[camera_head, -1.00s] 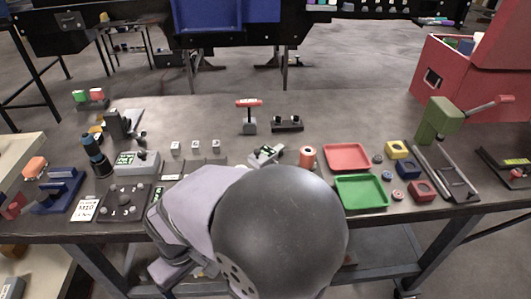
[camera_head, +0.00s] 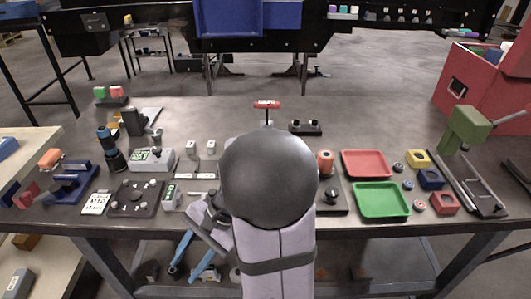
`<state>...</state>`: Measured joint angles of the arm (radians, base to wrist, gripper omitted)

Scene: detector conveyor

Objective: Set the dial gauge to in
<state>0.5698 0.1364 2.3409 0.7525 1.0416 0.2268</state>
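I cannot tell for certain which thing is the dial gauge. A grey box with a lit green display (camera_head: 152,158) stands at the left middle of the bench. A smaller unit with a greenish display (camera_head: 171,196) sits nearer the front, left of my arm. My arm's dark round joint and pale links cover the bench centre. Two separated blue bars with dark ends (camera_head: 193,258) show below the bench's front edge, under my pale wrist. They may be my gripper's fingers, but I cannot tell, and no held object is visible.
A black panel with knobs (camera_head: 132,199) and a white label card (camera_head: 95,203) lie front left. A red tray (camera_head: 366,163) and green tray (camera_head: 381,199) lie right of my arm, with small coloured blocks beyond. A red-handled tool (camera_head: 267,105) stands behind my arm.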

